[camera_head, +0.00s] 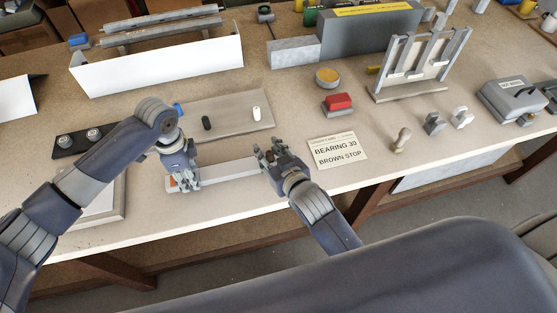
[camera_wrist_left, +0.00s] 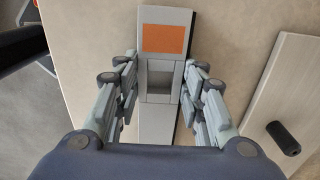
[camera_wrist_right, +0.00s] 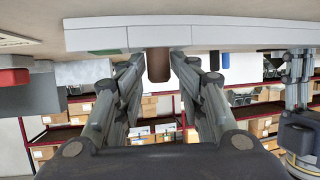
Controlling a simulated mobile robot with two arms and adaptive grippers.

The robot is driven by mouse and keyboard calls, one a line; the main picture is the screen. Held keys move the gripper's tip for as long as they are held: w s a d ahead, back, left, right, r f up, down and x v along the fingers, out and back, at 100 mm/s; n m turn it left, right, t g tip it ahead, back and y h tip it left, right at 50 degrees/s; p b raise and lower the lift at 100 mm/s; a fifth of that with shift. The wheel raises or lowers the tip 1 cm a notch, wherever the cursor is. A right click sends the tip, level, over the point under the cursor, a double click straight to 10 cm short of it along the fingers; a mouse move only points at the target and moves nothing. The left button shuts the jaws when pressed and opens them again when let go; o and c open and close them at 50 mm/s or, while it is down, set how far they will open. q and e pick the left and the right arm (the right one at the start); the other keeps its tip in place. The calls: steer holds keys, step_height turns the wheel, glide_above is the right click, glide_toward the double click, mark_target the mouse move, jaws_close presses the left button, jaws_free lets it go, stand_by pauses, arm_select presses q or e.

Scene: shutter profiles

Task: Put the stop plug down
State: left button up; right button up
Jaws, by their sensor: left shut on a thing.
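The stop plug is brown (camera_wrist_right: 158,65) and shows in the right wrist view between the fingertips of my right gripper (camera_wrist_right: 158,58), against the edge of the pale grey profile (camera_wrist_right: 240,34). Whether the fingertips press on it is not clear. In the head view my right gripper (camera_head: 268,156) is at the right end of the profile (camera_head: 228,173) and hides the plug. My left gripper (camera_head: 182,168) is shut across the profile's left part; in the left wrist view its fingers (camera_wrist_left: 160,82) straddle the profile beside an orange patch (camera_wrist_left: 163,39).
A board (camera_head: 235,108) behind the profile holds a black plug (camera_head: 207,123) and a white plug (camera_head: 256,113). A card (camera_head: 338,150) reading "BEARING 30 BROWN STOP" lies right of my right gripper. A red-topped block (camera_head: 338,104) stands behind it. The table's front edge is close.

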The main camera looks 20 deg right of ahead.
arm_select(q)
steer(key=shift+w, duration=0.1)
arm_select(e)
steer(key=v, duration=1.1)
steer(key=shift+s+d+r, duration=0.1)
steer(key=shift+s+d, duration=0.1)
steer(key=shift+s, duration=0.1)
arm_select(q)
steer(key=o, duration=1.4)
steer(key=shift+c, duration=0.2)
step_height(320, 180, up, 7)
steer(key=p, duration=0.8)
arm_select(e)
step_height(320, 180, up, 8)
